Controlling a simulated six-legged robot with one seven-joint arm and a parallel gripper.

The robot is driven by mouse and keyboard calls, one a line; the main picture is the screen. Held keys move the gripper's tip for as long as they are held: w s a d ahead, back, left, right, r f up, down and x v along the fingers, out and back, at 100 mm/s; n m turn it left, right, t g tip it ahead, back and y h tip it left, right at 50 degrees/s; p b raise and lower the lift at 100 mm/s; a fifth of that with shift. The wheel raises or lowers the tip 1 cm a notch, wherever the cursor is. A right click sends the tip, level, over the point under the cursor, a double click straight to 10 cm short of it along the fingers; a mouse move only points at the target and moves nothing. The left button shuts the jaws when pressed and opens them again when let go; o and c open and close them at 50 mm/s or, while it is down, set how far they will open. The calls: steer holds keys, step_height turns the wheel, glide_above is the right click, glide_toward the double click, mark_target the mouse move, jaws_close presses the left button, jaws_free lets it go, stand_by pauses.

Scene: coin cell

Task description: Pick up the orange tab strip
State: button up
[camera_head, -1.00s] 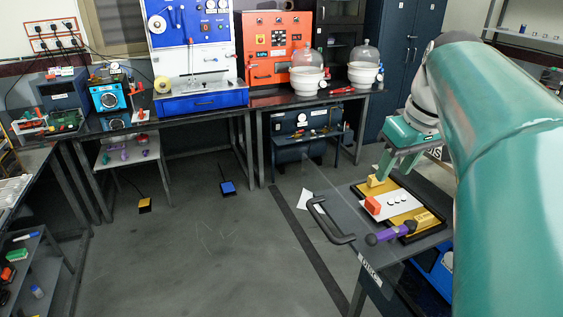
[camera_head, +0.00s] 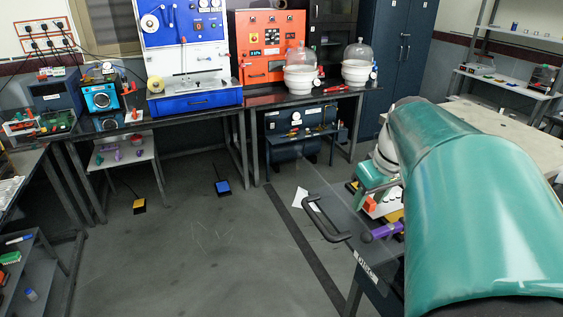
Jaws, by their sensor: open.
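A small orange piece (camera_head: 370,204) sits on the white plate (camera_head: 381,210) of the tray on the cart at the right. It is the only orange piece I see there; I cannot tell for sure that it is the tab strip. My gripper (camera_head: 364,196) is open, low over the tray's far left part, close above or beside the orange piece. I cannot tell if they touch. My teal arm hides the right part of the tray and much of my gripper.
The cart (camera_head: 340,215) has a dark handle (camera_head: 325,222) at its left end. A purple-handled tool (camera_head: 381,231) lies at the tray's near edge. Benches with blue and orange machines line the back wall.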

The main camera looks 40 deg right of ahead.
jaws_close()
steer(key=shift+r, duration=0.1)
